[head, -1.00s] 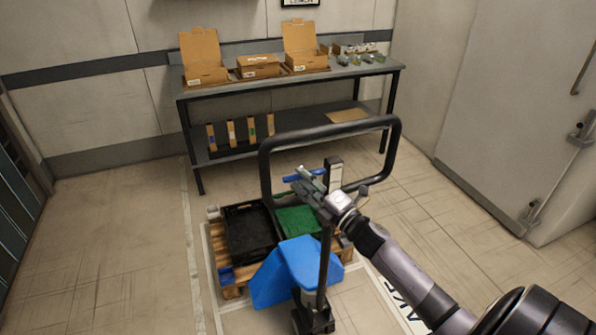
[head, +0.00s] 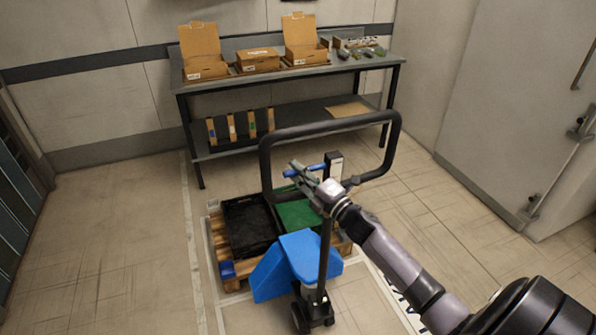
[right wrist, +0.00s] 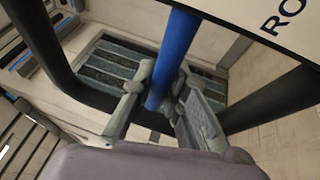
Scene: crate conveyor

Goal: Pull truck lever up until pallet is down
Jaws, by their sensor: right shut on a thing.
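The blue lever (head: 305,170) of the pallet truck sits inside the truck's black handle loop (head: 264,172). My right gripper (head: 300,172) is at the lever. In the right wrist view the blue lever (right wrist: 176,50) runs between the two fingers of my right gripper (right wrist: 160,88), which are closed on it. The blue truck body (head: 300,260) stands at the near side of the wooden pallet (head: 228,268). A black crate (head: 248,226) and a green crate (head: 295,214) rest on the pallet. The gap under the pallet is too small to judge. My left gripper is out of view.
A dark workbench (head: 230,86) with open cardboard boxes (head: 204,68) stands behind the truck against the wall. A grey door (head: 520,110) is at the right. The floor to the left of the pallet is clear.

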